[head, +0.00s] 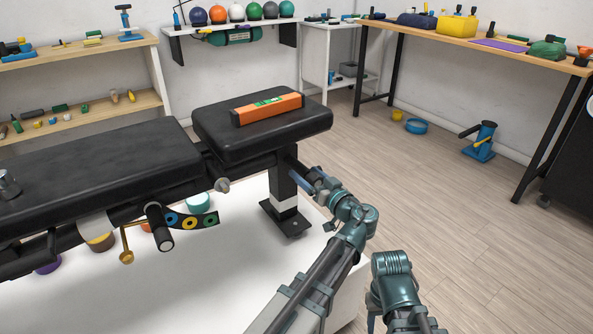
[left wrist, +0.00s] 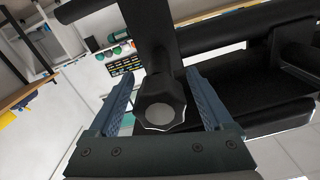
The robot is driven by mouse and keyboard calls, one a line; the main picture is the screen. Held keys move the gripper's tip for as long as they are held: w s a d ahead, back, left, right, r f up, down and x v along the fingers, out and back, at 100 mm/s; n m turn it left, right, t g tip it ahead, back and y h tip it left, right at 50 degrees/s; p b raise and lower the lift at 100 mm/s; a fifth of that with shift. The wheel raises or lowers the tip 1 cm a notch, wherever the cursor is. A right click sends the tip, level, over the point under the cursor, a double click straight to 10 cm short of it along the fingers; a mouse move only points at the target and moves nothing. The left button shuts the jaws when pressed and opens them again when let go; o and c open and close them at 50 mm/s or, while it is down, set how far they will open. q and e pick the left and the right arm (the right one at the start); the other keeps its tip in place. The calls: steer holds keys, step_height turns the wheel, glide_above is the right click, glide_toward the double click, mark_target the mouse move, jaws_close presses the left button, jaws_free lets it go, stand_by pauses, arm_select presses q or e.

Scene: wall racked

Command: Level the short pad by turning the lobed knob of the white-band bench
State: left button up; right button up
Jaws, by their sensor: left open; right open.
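The short black pad (head: 262,134) carries an orange spirit level (head: 267,108) with a green vial window. The vial is too small to read. Below the pad, the black post has a white band (head: 285,203) near its foot. My left gripper (head: 313,180) is at the right side of this post, under the pad. In the left wrist view my left gripper (left wrist: 161,100) is open, with its fingers on either side of the lobed black knob (left wrist: 160,105), which has a pale end face. In the head view the knob is hidden by my gripper. My right gripper is out of view.
The long black pad (head: 95,170) adjoins at left. Below it are a grey knob (head: 222,185), a black roller (head: 159,227), a brass lever (head: 127,256) and a plate with coloured rings (head: 192,221). Shelves and a wooden table (head: 480,43) line the walls.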

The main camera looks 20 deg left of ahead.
arm_select(q)
steer(key=shift+w, duration=0.1)
jaws_close()
stand_by(0.4)
steer(key=shift+m, duration=0.3)
steer(key=m, duration=0.3)
steer(key=shift+m, duration=2)
